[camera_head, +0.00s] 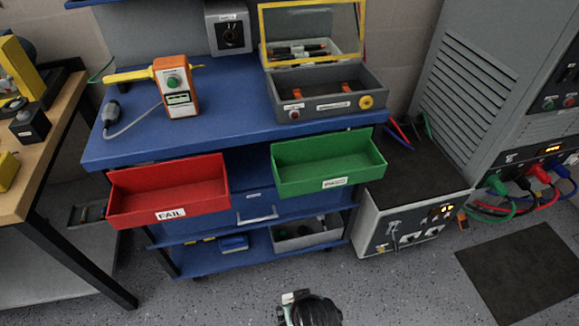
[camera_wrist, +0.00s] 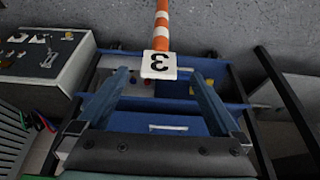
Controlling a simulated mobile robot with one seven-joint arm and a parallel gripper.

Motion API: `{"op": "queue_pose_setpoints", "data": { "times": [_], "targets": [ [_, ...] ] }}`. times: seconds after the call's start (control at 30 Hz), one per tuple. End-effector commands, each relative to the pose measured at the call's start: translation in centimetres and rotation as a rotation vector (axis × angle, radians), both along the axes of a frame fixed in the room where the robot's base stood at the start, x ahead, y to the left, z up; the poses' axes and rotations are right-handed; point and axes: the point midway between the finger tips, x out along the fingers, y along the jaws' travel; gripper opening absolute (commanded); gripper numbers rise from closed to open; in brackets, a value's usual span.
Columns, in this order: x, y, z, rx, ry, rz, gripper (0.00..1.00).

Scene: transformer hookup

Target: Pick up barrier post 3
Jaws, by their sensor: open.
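Barrier post 3 (camera_wrist: 162,22) shows in the wrist view as an orange-and-white striped post running in from the top edge. Its white plate with a black 3 (camera_wrist: 158,65) appears upside down there. My gripper (camera_wrist: 159,76) is open, with its two fingers spread on either side of the plate in the picture. I see no contact, and I cannot tell how far the plate is beyond the fingertips. The post's lower part is out of view. I do not make out the post in the head view.
A blue cart (camera_head: 225,95) carries an orange tester (camera_head: 177,88), a grey case (camera_head: 325,92), a red FAIL bin (camera_head: 170,190) and a green bin (camera_head: 330,160). A wooden bench (camera_head: 50,130) stands left, a grey cabinet (camera_head: 480,80) right. Floor in front is mostly clear.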

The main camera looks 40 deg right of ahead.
Motion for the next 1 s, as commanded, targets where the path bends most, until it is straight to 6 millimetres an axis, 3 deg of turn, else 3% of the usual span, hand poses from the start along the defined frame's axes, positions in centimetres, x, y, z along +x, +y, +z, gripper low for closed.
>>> {"op": "queue_pose_setpoints", "data": {
  "times": [0.13, 0.47, 0.7, 1.0],
  "targets": [
    [1.0, -0.6, -2.8, 0.000, -0.001, 0.000, 1.00],
    [2.1, -1.3, -5.0, 0.000, -0.003, -0.001, 1.00],
    [3.6, -2.3, -8.0, -0.001, -0.003, 0.000, 1.00],
    [3.8, -2.4, -8.5, -0.002, -0.003, 0.001, 1.00]
  ]
}}
